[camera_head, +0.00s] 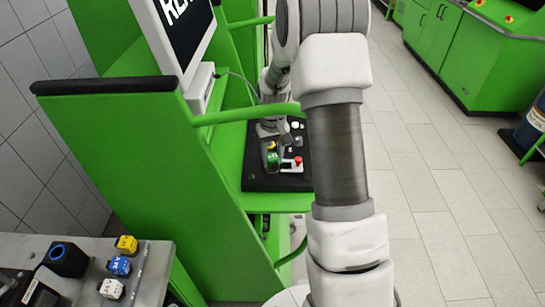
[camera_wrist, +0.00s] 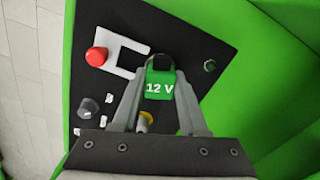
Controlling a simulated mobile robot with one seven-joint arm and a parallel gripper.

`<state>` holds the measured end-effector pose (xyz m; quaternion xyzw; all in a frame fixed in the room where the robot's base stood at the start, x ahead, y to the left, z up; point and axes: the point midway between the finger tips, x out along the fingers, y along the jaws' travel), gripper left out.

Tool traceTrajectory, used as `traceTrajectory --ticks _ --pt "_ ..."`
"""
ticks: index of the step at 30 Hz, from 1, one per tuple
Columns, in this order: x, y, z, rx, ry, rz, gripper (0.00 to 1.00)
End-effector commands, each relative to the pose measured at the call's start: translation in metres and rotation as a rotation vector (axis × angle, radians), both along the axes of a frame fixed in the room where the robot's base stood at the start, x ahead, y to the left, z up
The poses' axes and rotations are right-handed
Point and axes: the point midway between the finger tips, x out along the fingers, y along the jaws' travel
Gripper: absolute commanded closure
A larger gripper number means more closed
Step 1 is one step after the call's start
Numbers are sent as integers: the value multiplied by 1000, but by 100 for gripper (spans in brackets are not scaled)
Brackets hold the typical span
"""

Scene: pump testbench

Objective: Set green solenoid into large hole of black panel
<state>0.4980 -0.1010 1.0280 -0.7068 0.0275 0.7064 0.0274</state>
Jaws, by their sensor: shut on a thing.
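The green solenoid (camera_wrist: 159,88), marked "12 V" with a dark top part, sits between the fingertips of my gripper (camera_wrist: 159,78). In the head view, my gripper (camera_head: 270,146) is shut on the green solenoid (camera_head: 271,161) over the black panel. The black panel (camera_wrist: 220,42) fills much of the wrist view and lies on the green bench in the head view (camera_head: 256,183). The large hole does not show clearly; the solenoid and fingers may cover it. I cannot tell whether the solenoid touches the panel.
A yellow part (camera_wrist: 145,121) shows between my fingers. Green walls border the panel. Yellow (camera_head: 127,244), blue (camera_head: 119,265) and white (camera_head: 111,288) blocks stand lower left.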

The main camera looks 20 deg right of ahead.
Motion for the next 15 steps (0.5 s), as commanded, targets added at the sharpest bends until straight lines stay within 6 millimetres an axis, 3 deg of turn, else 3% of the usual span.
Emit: traceTrajectory --ticks 3,4,9,15 --pt "0 0 0 0 0 0 98" --pt "0 0 0 0 0 0 54" --pt "0 0 0 0 0 0 24" --pt "0 0 0 0 0 0 23"
